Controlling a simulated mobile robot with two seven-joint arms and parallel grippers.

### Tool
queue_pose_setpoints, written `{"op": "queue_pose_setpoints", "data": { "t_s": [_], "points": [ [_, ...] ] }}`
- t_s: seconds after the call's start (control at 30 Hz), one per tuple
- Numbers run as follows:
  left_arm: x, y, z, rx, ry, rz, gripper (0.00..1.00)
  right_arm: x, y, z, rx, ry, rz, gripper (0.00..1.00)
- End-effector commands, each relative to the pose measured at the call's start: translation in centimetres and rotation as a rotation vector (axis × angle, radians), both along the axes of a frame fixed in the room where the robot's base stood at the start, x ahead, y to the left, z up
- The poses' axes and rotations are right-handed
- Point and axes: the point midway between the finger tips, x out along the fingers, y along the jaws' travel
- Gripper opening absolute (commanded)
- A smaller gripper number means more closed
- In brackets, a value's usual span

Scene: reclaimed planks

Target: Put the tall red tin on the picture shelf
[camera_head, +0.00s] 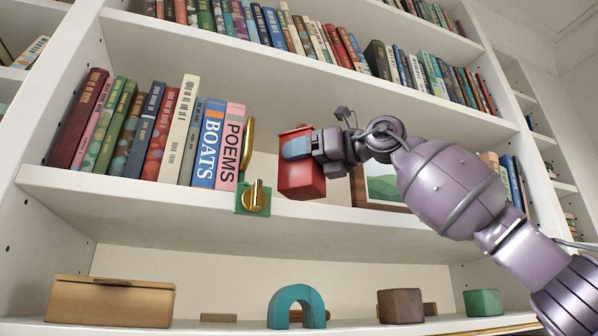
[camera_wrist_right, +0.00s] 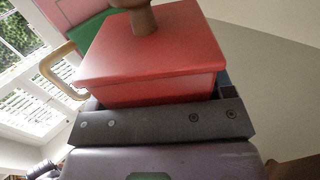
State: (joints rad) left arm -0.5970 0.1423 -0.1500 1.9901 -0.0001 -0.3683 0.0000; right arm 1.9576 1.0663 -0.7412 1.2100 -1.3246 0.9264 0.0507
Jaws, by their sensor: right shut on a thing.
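The red tin (camera_head: 302,182) is held by my right gripper (camera_head: 297,146) at the middle shelf. In the right wrist view the tin (camera_wrist_right: 150,60) fills the centre, with a flat lid and a brown knob (camera_wrist_right: 141,18). The gripper is shut on it. The picture shelf (camera_head: 310,217) is the white board with a framed picture (camera_head: 385,188) standing on it, partly hidden by my right arm. The tin's base appears just above the shelf's front edge; I cannot tell whether it touches the board. My left gripper is not in view.
Left of the tin stand a brass-and-green bookend (camera_head: 256,197) and a row of books (camera_head: 231,147). A wooden box (camera_head: 110,302), a teal arch (camera_head: 296,306), a brown block (camera_head: 400,306) and a green block (camera_head: 483,302) sit on the shelf below. More books (camera_head: 300,35) line the shelf above.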

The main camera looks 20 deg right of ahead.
Motion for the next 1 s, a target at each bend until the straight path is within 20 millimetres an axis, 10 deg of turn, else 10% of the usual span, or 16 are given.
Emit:
{"op": "queue_pose_setpoints", "data": {
  "t_s": [1.0],
  "points": [
    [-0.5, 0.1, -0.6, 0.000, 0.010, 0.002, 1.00, 0.5, 0.6, -3.6, 0.005, -0.005, 0.000, 0.26]
  ]
}}
